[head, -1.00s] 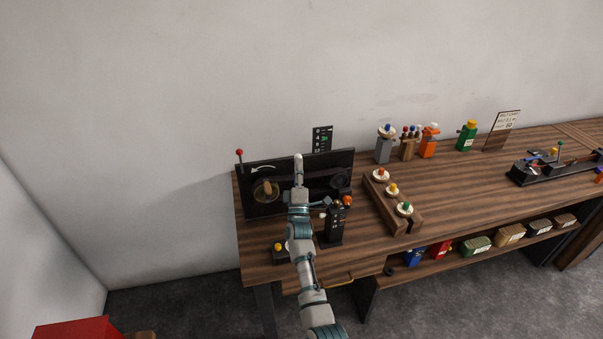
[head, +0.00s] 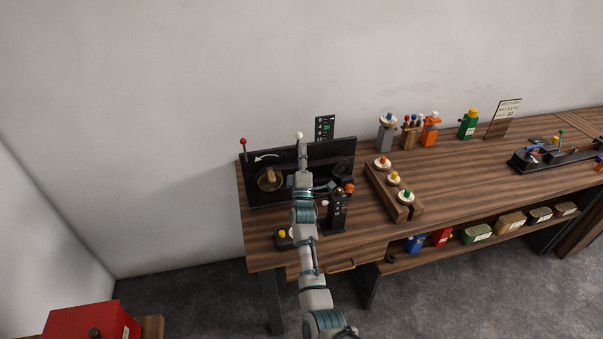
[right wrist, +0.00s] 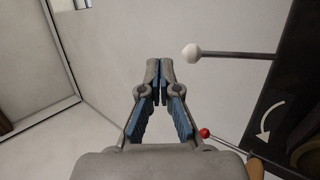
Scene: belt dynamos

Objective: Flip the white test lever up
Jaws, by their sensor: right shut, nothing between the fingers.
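The white test lever (head: 299,135) shows as a white ball at the top of the black panel (head: 335,150). In the right wrist view the white ball (right wrist: 192,53) sits on a thin grey rod that sticks out past the panel's edge, the same way as the red-knobbed rod. My right gripper (head: 303,152) is in front of the panel, just below the ball, and hides the lever's lower part in the head view. In the right wrist view its fingertips (right wrist: 158,68) are together and empty, with a gap between them and the ball. My left gripper is not in view.
A red-knobbed rod (head: 243,142) stands at the panel's left end, beside a round dial (head: 269,178). A black post with an orange knob (head: 349,188) stands close right of my arm. A wooden rack (head: 399,205) is farther right.

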